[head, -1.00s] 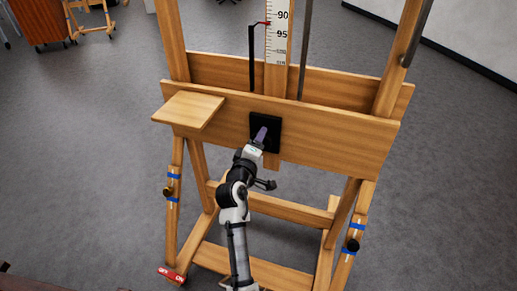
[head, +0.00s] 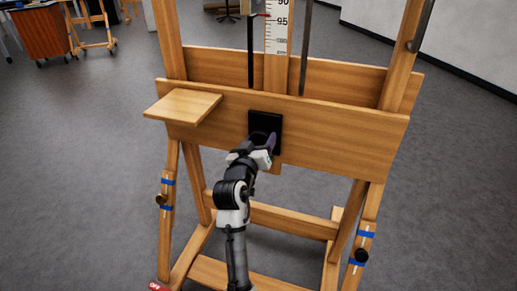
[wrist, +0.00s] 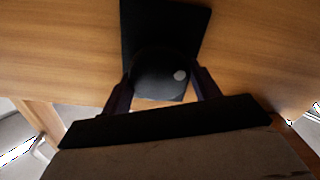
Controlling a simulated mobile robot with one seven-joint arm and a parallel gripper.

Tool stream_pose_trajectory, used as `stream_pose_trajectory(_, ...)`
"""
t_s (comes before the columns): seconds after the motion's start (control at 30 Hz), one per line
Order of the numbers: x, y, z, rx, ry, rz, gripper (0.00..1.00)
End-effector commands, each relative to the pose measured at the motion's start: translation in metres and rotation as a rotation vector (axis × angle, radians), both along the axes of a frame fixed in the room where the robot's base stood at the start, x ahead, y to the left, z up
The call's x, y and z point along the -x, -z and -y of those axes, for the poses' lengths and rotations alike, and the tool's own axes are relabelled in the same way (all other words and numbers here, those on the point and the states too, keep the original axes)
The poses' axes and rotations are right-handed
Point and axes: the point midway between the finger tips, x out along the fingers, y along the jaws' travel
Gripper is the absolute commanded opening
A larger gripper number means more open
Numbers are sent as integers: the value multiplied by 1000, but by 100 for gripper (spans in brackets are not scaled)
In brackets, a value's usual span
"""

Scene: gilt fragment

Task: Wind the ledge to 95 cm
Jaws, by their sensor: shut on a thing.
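A wooden easel carries a wide horizontal board (head: 340,135), with a black square plate (head: 257,121) on its front. A white scale (head: 277,35) stands upright above it, marked 90 and 95. A red pointer (head: 262,14) at its left edge sits between those two marks, nearer 95. My gripper (head: 270,143) is at the plate's lower right. In the wrist view, its two dark fingers are shut on a round black knob (wrist: 160,72) with a grey dot, in front of the plate. The gripper hides part of the plate in the head view.
A small wooden shelf (head: 184,105) juts out at the board's left. The easel's legs and crossbars (head: 275,219) stand below, around my arm. A red switch (head: 158,286) marked OFF shows at the bottom left. Grey floor (head: 70,190) is clear on both sides.

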Motion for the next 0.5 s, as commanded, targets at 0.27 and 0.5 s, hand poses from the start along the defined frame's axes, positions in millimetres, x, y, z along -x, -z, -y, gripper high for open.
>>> stream_pose_trajectory(0.27, 0, 4, 1, -252, -1, 81, 38)
stream_pose_trajectory(0.5, 1, 4, 2, -468, 0, 151, 38)
